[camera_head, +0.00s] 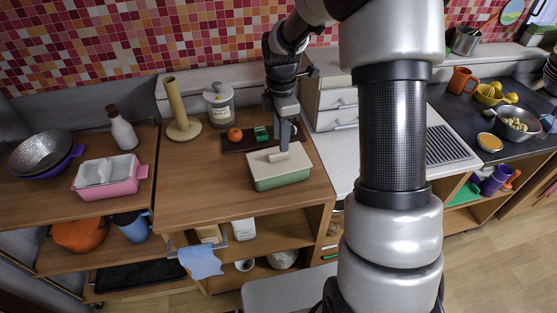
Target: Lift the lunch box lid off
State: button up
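The lunch box (282,180) is green with a cream lid (264,165) on top, and it stands near the front right of the wooden counter. The lid has a raised cream handle (277,157) in its middle. My gripper (284,148) points down from above at this handle, with a finger right at or beside it. I cannot tell whether the fingers touch the handle or have closed on it. The lid sits level on the box. The gripper's far side is hidden.
Behind the box lies a dark board (236,143) with a tomato (235,134) and a green block (261,133). A jar (219,104) and a paper towel stand (178,112) are at the back. The counter left of the box is clear. A pink container (108,178) stands farther left.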

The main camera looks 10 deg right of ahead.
aim_at(278, 154)
jog(key=shift+a+f, duration=0.2)
jog(key=shift+f, duration=1.2)
jog(key=shift+a+f, duration=0.15)
jog(key=shift+f, duration=1.2)
jog(key=shift+c, duration=0.2)
grip_shut()
